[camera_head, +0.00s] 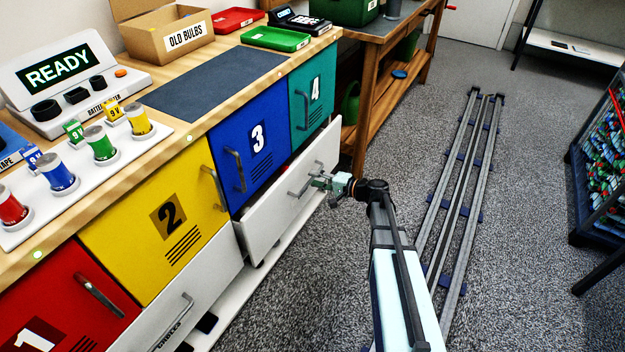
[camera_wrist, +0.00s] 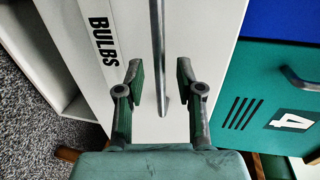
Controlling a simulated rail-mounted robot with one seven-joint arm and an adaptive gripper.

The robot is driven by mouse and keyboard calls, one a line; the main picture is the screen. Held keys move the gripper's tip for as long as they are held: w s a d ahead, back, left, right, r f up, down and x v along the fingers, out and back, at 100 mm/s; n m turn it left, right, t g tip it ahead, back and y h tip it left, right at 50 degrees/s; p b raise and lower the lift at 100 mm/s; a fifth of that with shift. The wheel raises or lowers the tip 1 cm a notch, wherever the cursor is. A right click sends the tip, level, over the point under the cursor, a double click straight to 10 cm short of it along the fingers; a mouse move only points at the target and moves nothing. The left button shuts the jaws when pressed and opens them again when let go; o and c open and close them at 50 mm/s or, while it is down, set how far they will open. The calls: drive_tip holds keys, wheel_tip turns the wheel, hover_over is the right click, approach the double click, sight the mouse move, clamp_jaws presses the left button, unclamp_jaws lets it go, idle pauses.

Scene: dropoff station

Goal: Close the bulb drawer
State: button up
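The bulb drawer (camera_head: 290,207) is the white drawer below the blue and teal doors, and it stands pulled out from the cabinet. In the wrist view its white front (camera_wrist: 210,30) bears the word BULBS. Its grey bar handle (camera_head: 298,189) also shows in the wrist view (camera_wrist: 157,45), running between my fingers. My gripper (camera_head: 319,181) is at the handle, near its right end. In the wrist view my gripper (camera_wrist: 159,82) is open, with a gap on each side of the handle. The inside of the drawer is mostly hidden.
Another white drawer (camera_head: 185,300) sits lower left, beneath the yellow door (camera_head: 155,235). The blue door (camera_head: 250,145) and teal door (camera_head: 313,92) above look shut. A wooden workbench (camera_head: 385,100) stands beyond the drawer's far end. Floor rails (camera_head: 465,190) run at right.

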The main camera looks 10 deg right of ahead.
drive_tip(key=shift+x, duration=1)
clamp_jaws()
